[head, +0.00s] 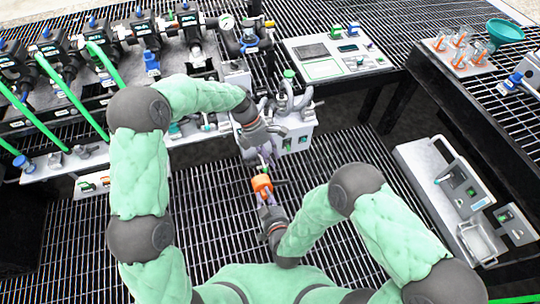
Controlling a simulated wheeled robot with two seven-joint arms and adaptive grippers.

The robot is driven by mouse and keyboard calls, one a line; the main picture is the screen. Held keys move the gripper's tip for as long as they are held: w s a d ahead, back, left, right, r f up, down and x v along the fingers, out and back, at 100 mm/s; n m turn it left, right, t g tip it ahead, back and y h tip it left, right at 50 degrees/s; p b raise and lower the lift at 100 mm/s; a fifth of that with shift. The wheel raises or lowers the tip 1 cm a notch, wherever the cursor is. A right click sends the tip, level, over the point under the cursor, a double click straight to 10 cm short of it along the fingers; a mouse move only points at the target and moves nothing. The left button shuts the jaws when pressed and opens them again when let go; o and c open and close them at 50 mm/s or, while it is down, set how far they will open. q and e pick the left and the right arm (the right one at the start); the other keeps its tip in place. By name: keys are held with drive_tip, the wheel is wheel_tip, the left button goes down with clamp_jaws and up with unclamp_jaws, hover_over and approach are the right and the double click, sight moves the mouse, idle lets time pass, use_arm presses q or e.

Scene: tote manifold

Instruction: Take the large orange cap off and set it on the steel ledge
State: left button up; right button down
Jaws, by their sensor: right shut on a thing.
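The large orange cap (262,183) is near the middle of the view, above the grated floor, with a dark part jutting out to its right. My right gripper (266,195) reaches up from below and is shut on the orange cap.
Several black pumps (60,55) with green hoses stand at the upper left. A panel (338,55) lies on the back grating. At the right are a teal funnel (505,32), orange-tipped fittings (458,40) and a grey case (450,185). The floor grating in the middle is clear.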

sight(283, 180)
use_arm(q)
drive_tip(key=shift+f, duration=0.1)
drive_tip(key=x, duration=1.1)
drive_tip(key=shift+s+d+f, duration=0.1)
drive_tip(key=shift+d+f, duration=0.05)
drive_tip(key=shift+f, duration=0.2)
clamp_jaws()
use_arm(e)
drive_tip(key=shift+w+r, duration=0.1)
drive_tip(key=shift+r, duration=0.65)
